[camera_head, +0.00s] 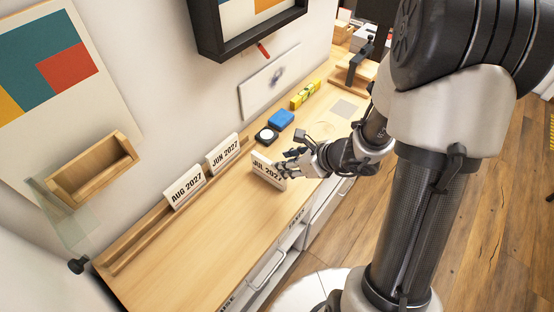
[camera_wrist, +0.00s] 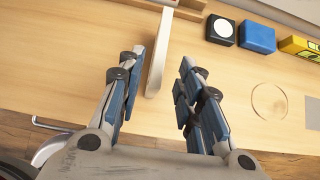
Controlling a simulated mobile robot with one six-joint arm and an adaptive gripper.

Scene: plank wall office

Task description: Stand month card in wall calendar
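The JUL 2027 card (camera_head: 266,170), a white month card, stands on the desk in front of the slotted rail. My gripper (camera_head: 288,160) is at its right end. In the wrist view my gripper (camera_wrist: 163,60) is open, and the card (camera_wrist: 157,60) shows edge-on between the fingers, closer to the left one. A gap shows on the right; I cannot tell whether the left finger touches it. The AUG 2027 card (camera_head: 186,187) and JUN 2027 card (camera_head: 223,154) stand in the wooden rail (camera_head: 140,247). An open wooden box (camera_head: 93,168) hangs on the wall.
A black-and-white round-topped item (camera_head: 267,135), a blue block (camera_head: 281,119) and a yellow level (camera_head: 305,95) lie behind my gripper. A clear panel (camera_head: 62,218) stands at the left. The desk front is clear. Drawers with a handle (camera_head: 267,270) are below.

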